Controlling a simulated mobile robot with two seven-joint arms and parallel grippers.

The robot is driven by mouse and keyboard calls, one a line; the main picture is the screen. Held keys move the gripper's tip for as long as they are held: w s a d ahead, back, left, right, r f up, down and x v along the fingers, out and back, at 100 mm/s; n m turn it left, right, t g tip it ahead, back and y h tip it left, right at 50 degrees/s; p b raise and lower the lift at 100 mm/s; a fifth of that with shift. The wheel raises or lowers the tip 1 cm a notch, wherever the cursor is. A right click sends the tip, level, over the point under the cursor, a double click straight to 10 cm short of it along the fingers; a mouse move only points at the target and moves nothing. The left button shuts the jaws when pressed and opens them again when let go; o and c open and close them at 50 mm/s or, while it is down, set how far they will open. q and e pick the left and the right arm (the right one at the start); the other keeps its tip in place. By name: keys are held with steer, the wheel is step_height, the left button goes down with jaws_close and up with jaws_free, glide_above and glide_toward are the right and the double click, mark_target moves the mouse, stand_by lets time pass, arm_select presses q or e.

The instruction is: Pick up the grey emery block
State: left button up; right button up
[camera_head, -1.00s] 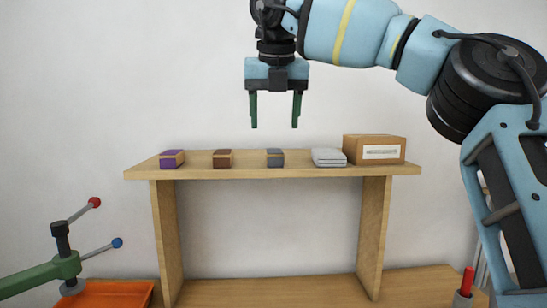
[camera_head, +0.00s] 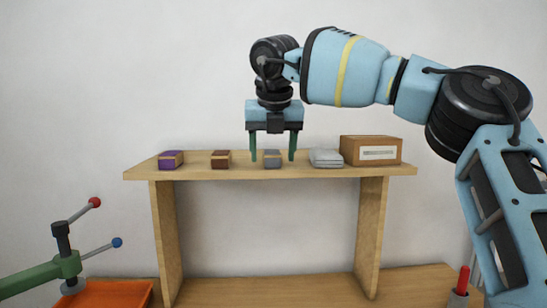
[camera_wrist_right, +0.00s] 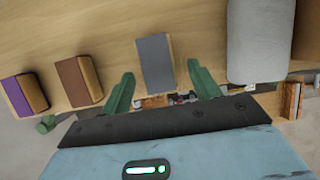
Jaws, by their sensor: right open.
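The grey emery block (camera_head: 272,161) sits on the wooden shelf, between a brown block and a folded grey cloth. It has a grey top and a tan side, and it also shows in the right wrist view (camera_wrist_right: 156,62). My right gripper (camera_head: 273,158) is open and points down at the grey block, with one green finger on each side of it in the head view. In the right wrist view the open fingers (camera_wrist_right: 163,82) lie left and right of the block's near end, with gaps. I cannot tell any contact. My left gripper is not in view.
A brown block (camera_head: 221,159) and a purple block (camera_head: 171,160) stand to the left on the shelf (camera_head: 300,173). The folded grey cloth (camera_head: 326,158) and a labelled cardboard box (camera_head: 371,151) stand to the right. An orange tray (camera_head: 112,295) lies below at left, by a green clamp (camera_head: 55,268).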

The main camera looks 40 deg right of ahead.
mark_target(272, 152)
steer(key=shift+c, duration=0.5)
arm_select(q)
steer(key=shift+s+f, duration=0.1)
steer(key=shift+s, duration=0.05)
arm_select(e)
steer(key=c, duration=1)
steer(key=shift+r, duration=0.1)
